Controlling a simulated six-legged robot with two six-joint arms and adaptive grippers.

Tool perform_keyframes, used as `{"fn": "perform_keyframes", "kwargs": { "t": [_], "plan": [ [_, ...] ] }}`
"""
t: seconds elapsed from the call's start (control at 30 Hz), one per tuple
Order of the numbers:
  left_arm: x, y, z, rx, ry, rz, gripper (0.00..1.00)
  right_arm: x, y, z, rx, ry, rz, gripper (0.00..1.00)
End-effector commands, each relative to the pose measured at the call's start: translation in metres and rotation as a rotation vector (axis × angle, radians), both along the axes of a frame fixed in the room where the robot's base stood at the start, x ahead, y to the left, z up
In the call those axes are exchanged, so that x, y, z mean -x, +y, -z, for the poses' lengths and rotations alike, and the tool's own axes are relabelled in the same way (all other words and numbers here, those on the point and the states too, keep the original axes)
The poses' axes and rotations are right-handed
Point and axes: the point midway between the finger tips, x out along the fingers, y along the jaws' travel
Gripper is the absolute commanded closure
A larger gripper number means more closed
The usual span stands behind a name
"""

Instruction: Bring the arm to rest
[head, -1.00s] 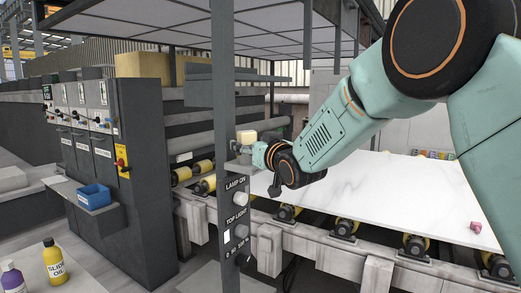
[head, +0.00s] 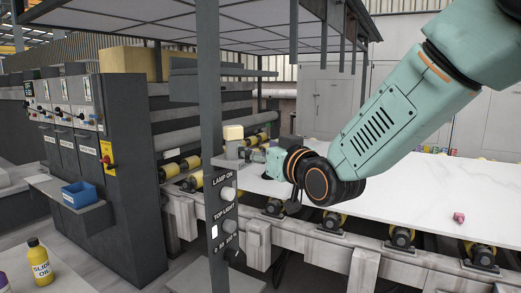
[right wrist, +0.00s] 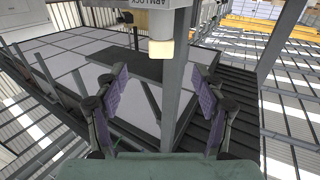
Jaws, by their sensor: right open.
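My right arm comes in from the upper right in the head view. Its gripper (head: 262,157) is beside the grey post, just right of and below a cream block (head: 233,132) on a small bracket; the wrist joint partly hides it. In the right wrist view my right gripper (right wrist: 157,97) is open, its two purple-padded fingers wide apart with nothing held. The post and the cream block (right wrist: 160,53) show beyond them, under a box with a partly cut-off label. My left gripper is not in view.
The post (head: 209,100) carries lamp knobs (head: 229,193). A white stone slab (head: 400,190) lies on rollers behind and below my arm, with a small pink piece (head: 459,217) on it. Control cabinets (head: 125,150), a blue bin (head: 79,194) and a yellow oil bottle (head: 40,261) are left.

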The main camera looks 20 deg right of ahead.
Motion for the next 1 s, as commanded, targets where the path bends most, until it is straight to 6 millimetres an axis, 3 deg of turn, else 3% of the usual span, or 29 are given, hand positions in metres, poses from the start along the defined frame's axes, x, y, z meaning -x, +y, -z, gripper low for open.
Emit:
{"fn": "perform_keyframes", "kwargs": {
  "t": [0.4,0.5,0.57,0.77,1.0],
  "plan": [
    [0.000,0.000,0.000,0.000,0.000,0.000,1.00,0.000,0.000,0.001,-0.001,0.003,0.000,0.31],
    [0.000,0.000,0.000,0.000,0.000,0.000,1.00,0.005,-0.002,0.018,-0.025,0.060,0.019,0.31],
    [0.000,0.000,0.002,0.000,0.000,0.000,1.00,0.012,-0.001,0.043,-0.037,0.122,0.032,0.31],
    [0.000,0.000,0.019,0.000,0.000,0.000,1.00,0.041,0.003,0.172,-0.049,0.376,0.062,0.31],
    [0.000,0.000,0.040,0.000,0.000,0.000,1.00,0.103,0.007,0.317,-0.043,0.677,0.097,0.31]
  ]
}}
